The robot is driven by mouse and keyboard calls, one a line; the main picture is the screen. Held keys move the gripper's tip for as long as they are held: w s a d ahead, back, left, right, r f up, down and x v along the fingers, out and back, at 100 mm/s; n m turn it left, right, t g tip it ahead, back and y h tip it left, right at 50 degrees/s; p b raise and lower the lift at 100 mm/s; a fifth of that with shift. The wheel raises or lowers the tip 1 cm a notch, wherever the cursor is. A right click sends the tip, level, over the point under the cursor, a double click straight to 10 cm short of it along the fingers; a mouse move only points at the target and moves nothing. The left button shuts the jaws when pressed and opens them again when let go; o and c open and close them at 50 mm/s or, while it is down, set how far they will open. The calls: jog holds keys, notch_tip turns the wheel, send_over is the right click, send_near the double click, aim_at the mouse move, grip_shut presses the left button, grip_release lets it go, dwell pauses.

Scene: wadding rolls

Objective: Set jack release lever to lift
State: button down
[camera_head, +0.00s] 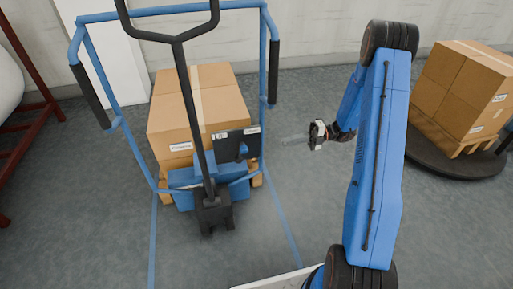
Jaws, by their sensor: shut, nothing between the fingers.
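The pallet jack stands at left centre, with a black handle (189,90) that rises from a dark base (213,212) and ends in a loop cut by the top edge. I cannot make out the release lever on the handle; it is too small or out of view. My gripper (284,140) is to the right of the jack, pointing left, shut and empty. A gap of floor lies between its fingertips and the jack's blue frame and black box (235,146).
Cardboard boxes (215,100) sit behind the handle, inside a blue tube frame (92,65) with black grips. More boxes (463,90) stand on a pallet over a round dark platform (440,155) at right. A dark red rack (40,75) is at far left. The floor between is clear.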

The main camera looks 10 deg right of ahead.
send_near(244, 147)
jog(key=a, duration=0.1)
jog(key=a+f, duration=0.1)
jog(key=a, duration=0.2)
jog(key=shift+w+a+f, duration=0.2)
jog(key=shift+a+f, duration=0.15)
jog(key=shift+a, duration=0.05)
dwell(0.4)
jog(key=a+h, duration=0.1)
jog(key=a+r+h, duration=0.1)
jog(key=a+h, duration=0.1)
jog(key=a+r+h, duration=0.1)
jog(key=shift+a+r+h, duration=0.25)
jog(key=shift+h, duration=0.15)
jog(key=shift+a+h, duration=0.3)
jog(key=shift+h, duration=0.1)
jog(key=shift+a, duration=1.1)
jog(key=shift+a, duration=0.1)
jog(key=shift+r, duration=0.1)
